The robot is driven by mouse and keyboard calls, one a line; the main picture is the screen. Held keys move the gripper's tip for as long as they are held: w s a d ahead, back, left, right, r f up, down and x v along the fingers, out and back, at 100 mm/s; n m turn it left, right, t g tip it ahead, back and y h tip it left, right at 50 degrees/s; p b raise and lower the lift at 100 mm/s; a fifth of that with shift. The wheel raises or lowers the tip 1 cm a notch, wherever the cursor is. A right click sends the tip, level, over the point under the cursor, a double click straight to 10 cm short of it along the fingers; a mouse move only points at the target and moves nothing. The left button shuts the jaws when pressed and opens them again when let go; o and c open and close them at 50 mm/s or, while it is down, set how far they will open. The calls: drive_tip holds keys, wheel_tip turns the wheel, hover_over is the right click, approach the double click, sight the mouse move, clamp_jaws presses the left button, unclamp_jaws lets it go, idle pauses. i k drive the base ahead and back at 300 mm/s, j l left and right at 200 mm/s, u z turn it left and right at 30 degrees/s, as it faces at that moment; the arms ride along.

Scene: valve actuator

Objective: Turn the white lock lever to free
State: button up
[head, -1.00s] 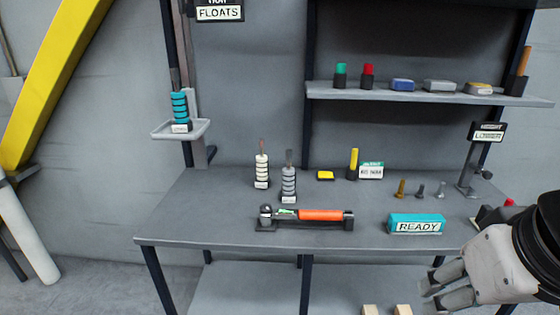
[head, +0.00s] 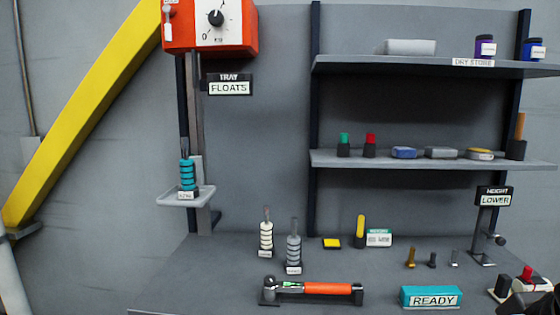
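An orange-red actuator box (head: 182,30) is at the top left, cut by the top edge. Its white face plate (head: 236,30) carries a black round dial knob (head: 216,18) with a 0 mark at its lower left. A small white piece (head: 169,12) sits at the box's left edge, partly cut off at the top. I cannot tell whether this is the white lock lever, nor which way it is set. My gripper is not in view. A dark shape at the lower right corner may be part of my arm.
A sign reading TRAY FLOATS (head: 229,85) hangs below the box. A small tray (head: 170,199) with teal rings is on the post. The bench (head: 225,262) holds ringed posts, an orange-handled tool (head: 330,288) and a READY block (head: 430,297). Shelves (head: 330,158) are at right.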

sight(167, 9)
drive_tip(key=i+j+u, duration=0.85)
drive_tip(key=i+j, duration=0.15)
